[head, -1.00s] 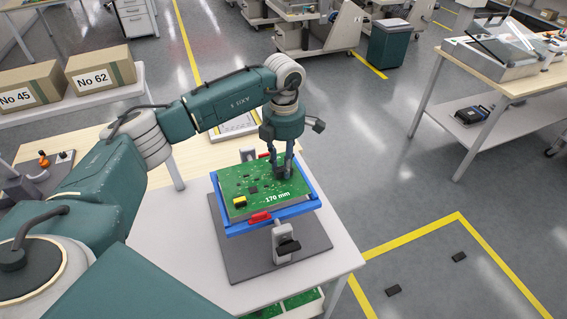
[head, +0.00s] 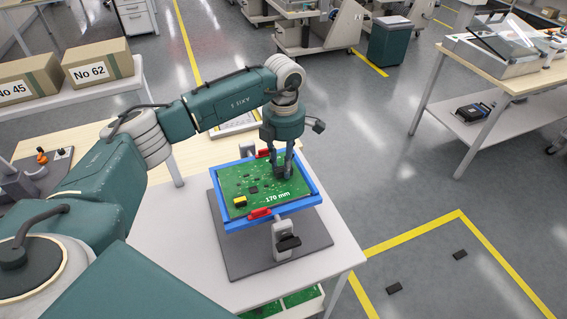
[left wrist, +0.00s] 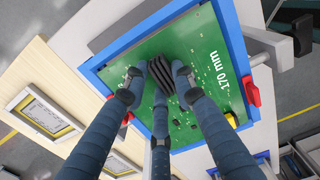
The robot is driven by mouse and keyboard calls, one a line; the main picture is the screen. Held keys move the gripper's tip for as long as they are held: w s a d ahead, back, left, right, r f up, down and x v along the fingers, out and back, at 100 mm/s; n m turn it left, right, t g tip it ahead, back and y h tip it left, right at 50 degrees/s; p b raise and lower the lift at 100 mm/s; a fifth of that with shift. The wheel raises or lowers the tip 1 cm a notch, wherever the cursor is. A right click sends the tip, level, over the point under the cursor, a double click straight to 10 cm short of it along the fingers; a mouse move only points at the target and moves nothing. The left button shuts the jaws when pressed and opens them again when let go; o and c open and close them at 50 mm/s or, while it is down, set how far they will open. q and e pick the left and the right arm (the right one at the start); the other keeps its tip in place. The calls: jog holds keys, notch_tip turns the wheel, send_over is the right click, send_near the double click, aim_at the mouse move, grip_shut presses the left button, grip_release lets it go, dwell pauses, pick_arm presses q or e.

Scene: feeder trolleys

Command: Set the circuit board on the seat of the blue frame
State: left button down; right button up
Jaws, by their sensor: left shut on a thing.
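The green circuit board (head: 250,178), printed "170 mm", lies inside the rim of the blue frame (head: 292,208). It looks level with the frame, with the blue rim visible around it; I cannot tell whether it touches the seat all along. Red clips (head: 259,213) sit at the frame's front and back sides. My left gripper (head: 281,174) points down over the board's right part. In the left wrist view its fingers (left wrist: 160,75) are closed around a black ribbed block on the board (left wrist: 205,40), inside the blue rim (left wrist: 233,55). My right gripper is out of view.
The frame is held by grey posts (head: 281,240) on a dark base plate (head: 240,262) on a white table (head: 160,225). More green boards (head: 300,298) lie on a lower shelf. Boxes (head: 100,60) stand at the left back. The floor to the right is mostly clear.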

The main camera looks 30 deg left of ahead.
pick_arm(q)
jog(key=shift+f+b, duration=0.55)
jog(key=shift+f, duration=0.1)
jog(key=c, duration=1.3)
grip_release()
jog(key=shift+r, duration=0.1)
jog(key=shift+c, duration=0.2)
